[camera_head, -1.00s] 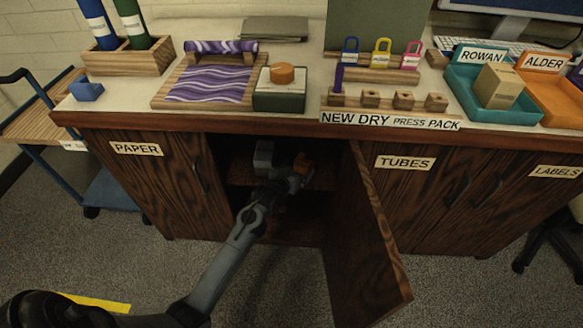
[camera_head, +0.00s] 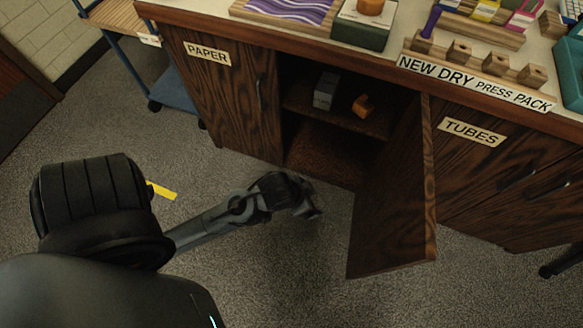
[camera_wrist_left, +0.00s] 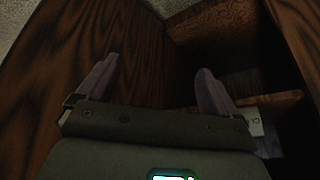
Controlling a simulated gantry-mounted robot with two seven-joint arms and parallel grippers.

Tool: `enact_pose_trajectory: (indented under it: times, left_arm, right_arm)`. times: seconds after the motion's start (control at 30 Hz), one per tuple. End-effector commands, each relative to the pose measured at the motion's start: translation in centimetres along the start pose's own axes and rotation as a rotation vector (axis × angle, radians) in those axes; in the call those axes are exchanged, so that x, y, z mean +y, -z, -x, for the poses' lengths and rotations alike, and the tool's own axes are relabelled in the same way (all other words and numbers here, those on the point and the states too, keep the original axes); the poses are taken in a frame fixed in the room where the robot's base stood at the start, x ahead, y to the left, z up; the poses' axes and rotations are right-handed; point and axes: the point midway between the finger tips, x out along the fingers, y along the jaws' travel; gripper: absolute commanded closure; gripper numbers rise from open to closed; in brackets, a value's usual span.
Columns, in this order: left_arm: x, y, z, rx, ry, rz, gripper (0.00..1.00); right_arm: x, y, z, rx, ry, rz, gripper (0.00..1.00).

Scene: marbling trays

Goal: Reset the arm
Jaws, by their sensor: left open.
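My left arm comes in from the left in the head view. My left gripper (camera_head: 310,207) is outside the open cabinet, in front of it and below its shelf, near the open door (camera_head: 392,205). In the left wrist view the two fingers of my left gripper (camera_wrist_left: 155,82) are spread apart with nothing between them. On the cabinet shelf (camera_head: 340,118) lie an orange object (camera_head: 363,106) and, to its left, a grey box (camera_head: 326,90). The gripper is apart from both. My right gripper is not in view.
The open door juts out to the right of my gripper. The PAPER door (camera_head: 232,95) and TUBES door (camera_head: 490,175) are shut. The counter edge (camera_head: 300,48) runs above. A blue cart (camera_head: 175,88) stands at the upper left. Bare floor (camera_head: 270,270) lies in front.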

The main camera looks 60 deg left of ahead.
Motion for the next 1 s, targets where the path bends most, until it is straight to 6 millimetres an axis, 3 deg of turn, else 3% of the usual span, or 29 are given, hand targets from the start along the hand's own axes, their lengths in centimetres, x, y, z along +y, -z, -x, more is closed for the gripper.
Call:
enact_pose_trajectory:
  times: [0.1, 0.3, 0.57, 0.73, 0.87, 1.0]
  left_arm:
    - [2.0, -3.2, 2.8, -0.101, -0.037, -0.032, 0.06]
    - [3.0, -4.9, 4.4, -0.159, -0.057, -0.049, 0.06]
    - [3.0, -4.8, 4.4, -0.158, -0.057, -0.049, 0.06]
    - [2.9, -4.3, 5.4, -0.158, -0.057, -0.048, 0.06]
    - [2.8, -3.3, 7.3, -0.157, -0.056, -0.048, 0.06]
    - [2.5, -1.7, 10.4, -0.158, -0.056, -0.048, 0.06]
  right_arm:
    - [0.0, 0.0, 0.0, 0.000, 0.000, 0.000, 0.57]
    - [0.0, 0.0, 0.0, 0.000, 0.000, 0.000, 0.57]
    - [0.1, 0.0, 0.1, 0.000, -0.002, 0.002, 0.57]
    - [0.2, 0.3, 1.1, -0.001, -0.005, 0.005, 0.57]
    - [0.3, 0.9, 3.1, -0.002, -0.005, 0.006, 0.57]
    - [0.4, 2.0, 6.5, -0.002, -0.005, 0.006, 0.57]
